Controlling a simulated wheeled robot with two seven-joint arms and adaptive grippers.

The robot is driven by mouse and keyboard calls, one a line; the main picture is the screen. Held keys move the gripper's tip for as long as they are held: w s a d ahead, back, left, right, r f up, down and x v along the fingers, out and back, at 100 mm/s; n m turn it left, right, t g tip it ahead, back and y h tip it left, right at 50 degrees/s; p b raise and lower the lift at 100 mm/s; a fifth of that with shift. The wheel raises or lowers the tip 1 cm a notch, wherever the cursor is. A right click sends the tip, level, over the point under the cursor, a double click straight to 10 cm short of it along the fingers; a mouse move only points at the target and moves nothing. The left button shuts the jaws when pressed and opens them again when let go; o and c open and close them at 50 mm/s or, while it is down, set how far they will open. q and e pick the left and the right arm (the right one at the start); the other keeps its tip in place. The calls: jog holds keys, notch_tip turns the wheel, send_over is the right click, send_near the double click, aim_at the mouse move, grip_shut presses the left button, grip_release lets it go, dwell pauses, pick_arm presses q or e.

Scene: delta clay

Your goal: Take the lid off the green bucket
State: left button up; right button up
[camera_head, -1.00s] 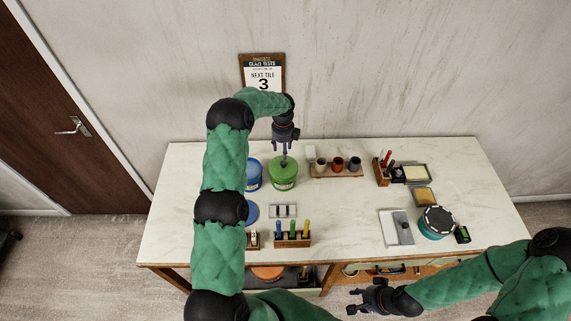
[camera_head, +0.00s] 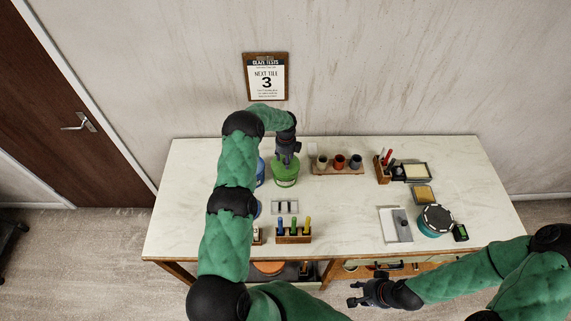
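The green bucket (camera_head: 285,178) stands on the table towards the back, left of the middle, with a green lid (camera_head: 277,163) on top. My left gripper (camera_head: 285,160) points down right over the lid, and its fingertips are at the lid's middle. The fingers hide the lid's centre, so I cannot tell whether they are closed on a knob. My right gripper (camera_head: 357,297) is open and empty in front of the table, below its front edge.
A blue bucket (camera_head: 260,172) stands close on the left of the green one, partly behind my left arm. A wooden rack with several small cups (camera_head: 339,162) stands to the right. A tool holder (camera_head: 293,233) stands in front. The table's middle (camera_head: 345,210) is clear.

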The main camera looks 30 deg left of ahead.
pick_arm(q)
grip_shut()
dwell(0.4)
jog(key=shift+r, duration=0.45)
jog(key=shift+r+b, duration=0.4)
jog(key=shift+r, duration=0.55)
jog(key=s+r+b, duration=0.4)
jog(key=s+r, duration=0.6)
jog(key=s, duration=0.4)
jog(key=shift+a, duration=0.3)
